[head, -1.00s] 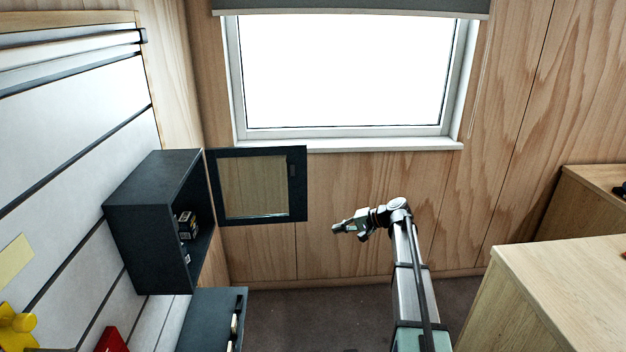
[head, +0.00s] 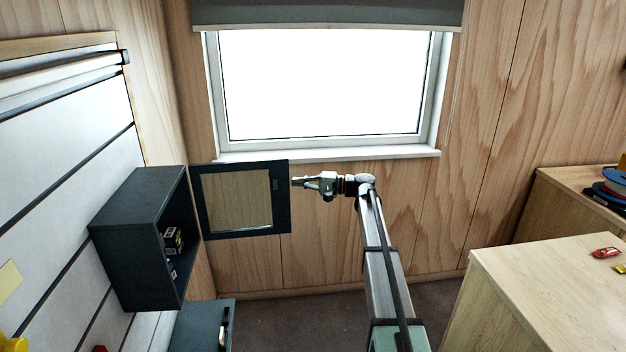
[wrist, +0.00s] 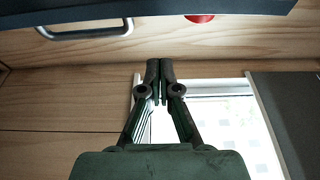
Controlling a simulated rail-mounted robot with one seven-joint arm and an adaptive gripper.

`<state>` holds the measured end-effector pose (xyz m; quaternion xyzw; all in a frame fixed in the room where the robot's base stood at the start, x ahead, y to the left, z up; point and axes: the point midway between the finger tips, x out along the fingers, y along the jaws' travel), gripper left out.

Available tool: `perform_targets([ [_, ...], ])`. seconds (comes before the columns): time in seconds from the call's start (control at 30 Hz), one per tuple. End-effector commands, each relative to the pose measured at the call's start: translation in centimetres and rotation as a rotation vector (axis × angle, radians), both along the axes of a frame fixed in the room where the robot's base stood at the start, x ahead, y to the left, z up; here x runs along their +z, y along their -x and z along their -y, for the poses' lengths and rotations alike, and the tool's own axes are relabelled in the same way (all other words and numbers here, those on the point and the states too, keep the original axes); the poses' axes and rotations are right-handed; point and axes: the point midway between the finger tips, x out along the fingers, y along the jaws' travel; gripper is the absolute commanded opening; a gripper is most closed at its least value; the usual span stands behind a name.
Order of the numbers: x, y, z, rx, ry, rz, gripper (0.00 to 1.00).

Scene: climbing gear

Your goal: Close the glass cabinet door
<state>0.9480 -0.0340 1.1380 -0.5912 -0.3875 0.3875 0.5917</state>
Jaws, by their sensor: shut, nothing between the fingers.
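The glass cabinet door (head: 282,220) has a dark frame around a clear pane. It stands wide open, out to the right of the dark wall cabinet (head: 131,231). My gripper (head: 294,181) is shut and empty, pointing left, with its tips close to the door's free edge in the head view. I cannot tell whether they touch it. In the wrist view my shut fingertips (wrist: 160,64) lie below a dark bar (wrist: 160,13), which looks like the door frame's edge. A metal handle (wrist: 85,32) sticks out of that bar at left.
Small boxes (head: 172,241) sit inside the cabinet. A dark lower unit (head: 195,325) stands below it. A wooden counter (head: 540,280) is at the right, and a window (head: 320,85) is behind. A red round thing (wrist: 200,17) shows beside the dark bar.

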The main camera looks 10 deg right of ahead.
Motion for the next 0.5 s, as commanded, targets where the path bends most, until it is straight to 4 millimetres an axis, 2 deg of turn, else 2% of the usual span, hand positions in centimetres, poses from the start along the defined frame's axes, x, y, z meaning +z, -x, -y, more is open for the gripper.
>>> perform_targets([
  [0.1, 0.4, -1.0, -2.2, 0.002, 0.000, -0.001, 0.00],
  [0.2, 0.4, 1.0, -2.2, -0.001, 0.001, 0.000, 0.00],
  [0.3, 0.2, 2.1, -2.3, -0.001, 0.001, 0.000, 0.00],
  [0.5, 0.1, 3.1, -2.3, -0.001, 0.001, 0.000, 0.00],
])
